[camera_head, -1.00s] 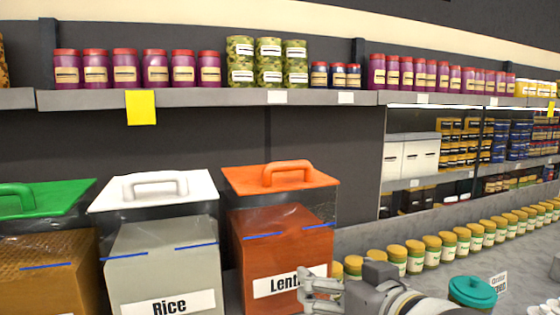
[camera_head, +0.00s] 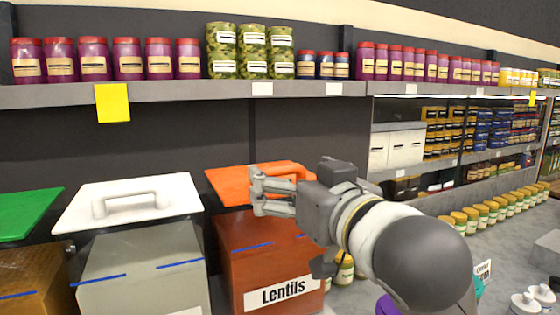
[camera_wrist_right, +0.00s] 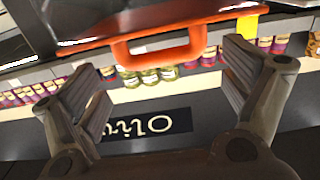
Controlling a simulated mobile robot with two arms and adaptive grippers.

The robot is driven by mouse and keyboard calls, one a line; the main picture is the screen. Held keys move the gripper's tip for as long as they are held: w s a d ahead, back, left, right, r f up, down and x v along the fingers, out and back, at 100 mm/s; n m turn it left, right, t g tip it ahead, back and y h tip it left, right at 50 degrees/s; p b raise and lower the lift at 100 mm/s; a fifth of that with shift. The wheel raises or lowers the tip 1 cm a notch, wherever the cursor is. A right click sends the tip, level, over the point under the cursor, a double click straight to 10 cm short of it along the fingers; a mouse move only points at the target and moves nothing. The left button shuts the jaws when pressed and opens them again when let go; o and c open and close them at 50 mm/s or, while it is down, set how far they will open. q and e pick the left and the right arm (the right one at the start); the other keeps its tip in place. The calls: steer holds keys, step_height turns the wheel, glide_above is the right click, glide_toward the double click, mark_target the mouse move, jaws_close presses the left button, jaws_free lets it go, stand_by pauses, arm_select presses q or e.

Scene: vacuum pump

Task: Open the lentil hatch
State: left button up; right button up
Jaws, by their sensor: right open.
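The lentil bin (camera_head: 260,262) is a see-through box with reddish contents and a "Lentils" label. Its orange hatch (camera_head: 226,188) lies flat on top, shut. The raised orange handle (camera_head: 294,168) is partly hidden behind my right gripper (camera_head: 257,190) in the head view. In the right wrist view, the handle (camera_wrist_right: 160,52) lies ahead, framed between the two spread fingers of my right gripper (camera_wrist_right: 165,90), with no visible grip on it. The right gripper is open and empty, at the front of the hatch. My left gripper is not in view.
The rice bin (camera_head: 140,262) with a white lid (camera_head: 130,204) stands left of the lentil bin, and a green-lidded bin (camera_head: 28,214) stands further left. A shelf (camera_head: 180,93) with jars runs above. Small jars (camera_head: 470,219) line the counter at right.

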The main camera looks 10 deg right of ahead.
mark_target(282, 171)
steer(key=shift+p+x, duration=0.7)
steer(key=shift+x, duration=1.6)
steer(key=c, duration=1.2)
steer(key=shift+o, duration=0.2)
steer(key=shift+w+r, duration=0.1)
